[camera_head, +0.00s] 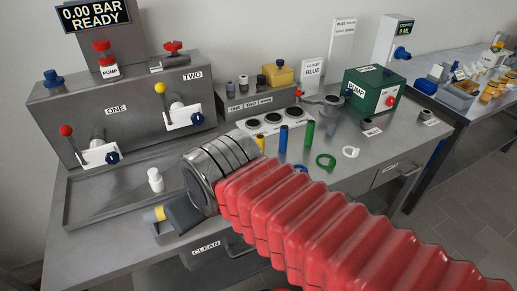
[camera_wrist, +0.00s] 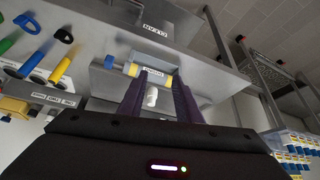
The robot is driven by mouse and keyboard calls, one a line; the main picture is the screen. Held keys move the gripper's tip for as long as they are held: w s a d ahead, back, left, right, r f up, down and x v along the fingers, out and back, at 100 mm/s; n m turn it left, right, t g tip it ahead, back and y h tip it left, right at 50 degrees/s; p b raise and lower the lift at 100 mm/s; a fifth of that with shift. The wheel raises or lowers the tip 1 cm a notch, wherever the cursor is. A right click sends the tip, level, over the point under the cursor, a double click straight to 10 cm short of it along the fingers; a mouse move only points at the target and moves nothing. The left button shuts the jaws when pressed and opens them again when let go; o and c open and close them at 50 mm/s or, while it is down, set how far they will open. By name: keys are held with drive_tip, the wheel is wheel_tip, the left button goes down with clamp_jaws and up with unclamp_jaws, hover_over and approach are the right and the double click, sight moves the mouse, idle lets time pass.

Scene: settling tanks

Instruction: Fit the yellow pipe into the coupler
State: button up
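A yellow pipe (camera_head: 260,142) stands upright beside the three-hole stand, left of a blue one and a green one. It also shows in the wrist view (camera_wrist: 60,68), at the left. A fixture with yellow parts and a small label (camera_wrist: 152,72) lies beyond my fingertips; it looks like the coupler, but I cannot read the label clearly. In the head view a yellow end (camera_head: 156,214) of it shows at the bench front. My gripper (camera_wrist: 157,83) is open, its two dark fingers apart with nothing between them. My wrist hides part of the fixture in the head view.
A white bottle (camera_head: 155,180) stands in the shallow tray. The valve panel (camera_head: 130,110) rises behind it. A green pump box (camera_head: 374,92) stands at the back right. A green ring (camera_head: 326,161) and a white ring (camera_head: 351,152) lie on the bench.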

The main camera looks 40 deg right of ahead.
drive_tip(key=shift+o, duration=1.4)
drive_tip(key=shift+f, duration=0.1)
drive_tip(key=shift+o, duration=0.5)
drive_tip(key=shift+w+a+f+m+y, duration=0.2)
drive_tip(key=shift+f+m+y, duration=0.2)
drive_tip(key=shift+f+m, duration=0.35)
drive_tip(key=w+a+f+m+y, duration=0.25)
drive_tip(key=w+m+y, duration=0.25)
drive_tip(key=m, duration=0.4)
drive_tip(key=w+d+m+t, duration=0.4)
drive_tip(key=w+d+m, duration=0.35)
drive_tip(key=m, duration=0.25)
drive_tip(key=d+f+m+t+h, duration=0.2)
drive_tip(key=d+m, duration=0.7)
drive_tip(key=d, duration=0.5)
drive_tip(key=d+f+m+t+h, duration=0.2)
drive_tip(key=d+f+m+h, duration=0.2)
drive_tip(key=d, duration=1)
drive_tip(key=m+h, duration=0.3)
drive_tip(key=m, duration=0.2)
drive_tip(key=shift+d+f+m+t+h, duration=0.3)
drive_tip(key=shift+d+f+m, duration=0.05)
drive_tip(key=shift+f, duration=0.05)
drive_tip(key=shift+w, duration=0.15)
